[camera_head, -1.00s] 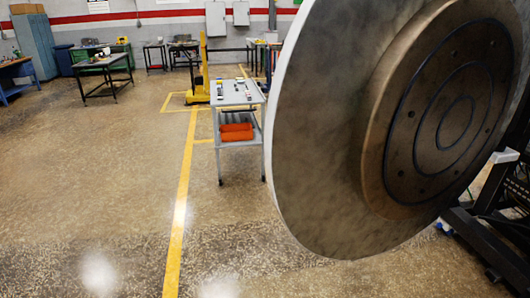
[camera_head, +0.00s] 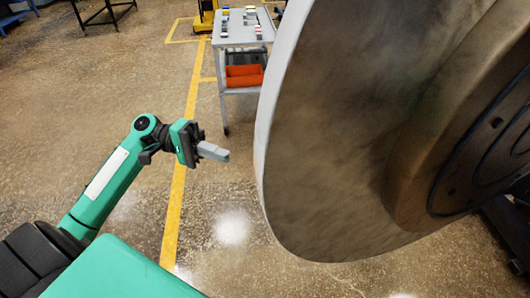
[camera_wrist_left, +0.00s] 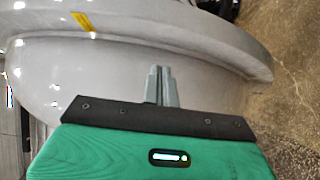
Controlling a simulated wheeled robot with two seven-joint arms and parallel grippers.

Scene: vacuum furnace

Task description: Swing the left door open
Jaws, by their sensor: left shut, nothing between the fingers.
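The left door (camera_head: 345,130) is a large round metal disc with a raised brown hub, filling the right of the head view. Its pale rim (camera_head: 272,110) faces my left gripper (camera_head: 215,152). The gripper is shut and empty, left of the rim with a gap of floor showing between them in the head view. In the left wrist view the shut fingers (camera_wrist_left: 160,86) point toward a pale, curved, glossy surface (camera_wrist_left: 110,65) with a thick rim, which looks like the door. I cannot tell whether they touch it. My right gripper is in neither view.
A grey cart (camera_head: 243,27) with small items on top and orange bins (camera_head: 244,76) below stands behind the door's left edge. A yellow floor line (camera_head: 178,190) runs past my left forearm. The floor left of the door is mostly clear.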

